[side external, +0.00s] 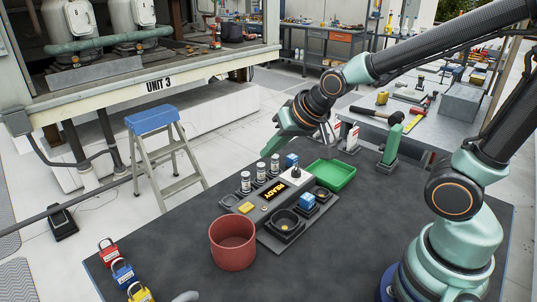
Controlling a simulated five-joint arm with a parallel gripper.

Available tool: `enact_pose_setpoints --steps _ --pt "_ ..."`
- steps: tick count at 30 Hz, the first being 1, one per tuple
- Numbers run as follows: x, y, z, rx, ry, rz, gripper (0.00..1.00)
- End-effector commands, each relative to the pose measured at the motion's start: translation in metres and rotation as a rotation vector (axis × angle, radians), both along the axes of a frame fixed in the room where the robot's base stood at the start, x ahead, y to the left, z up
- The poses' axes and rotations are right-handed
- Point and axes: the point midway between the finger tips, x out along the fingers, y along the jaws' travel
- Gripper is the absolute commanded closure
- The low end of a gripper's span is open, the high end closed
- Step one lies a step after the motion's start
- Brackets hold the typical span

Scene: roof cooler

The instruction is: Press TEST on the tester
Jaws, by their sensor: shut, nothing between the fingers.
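The tester (262,222) is a dark unit on the black mat, with a lit display (275,191) reading READY in yellow. A yellow block or button (246,208) sits at its left end, and a small round knob or button lies beside the display. I cannot read a TEST label on any of them. My gripper (276,146) is shut and empty. It appears above and behind the tester, apart from it, with its green end pointing down and left.
A red-brown bin (232,243) stands at the tester's front left. Vials (261,171) stand behind the display, and a green tray (331,174) lies behind right. Blue blocks (307,200) and dark cups (286,222) are at right. Padlocks (122,271) lie front left. The front right mat is clear.

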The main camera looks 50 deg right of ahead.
Motion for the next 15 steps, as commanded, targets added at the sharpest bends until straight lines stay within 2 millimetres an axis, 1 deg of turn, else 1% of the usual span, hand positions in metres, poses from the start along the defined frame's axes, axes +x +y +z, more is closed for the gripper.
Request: enact_pose_setpoints --steps 1,6,9,15 --pt "0.008 0.005 -0.011 0.033 -0.008 -0.03 1.0" --pt "0.03 0.018 -0.033 0.147 -0.062 -0.13 1.0" --pt "0.038 0.023 -0.042 0.199 -0.086 -0.173 1.0" --pt "0.045 0.029 -0.051 0.258 -0.112 -0.215 1.0"
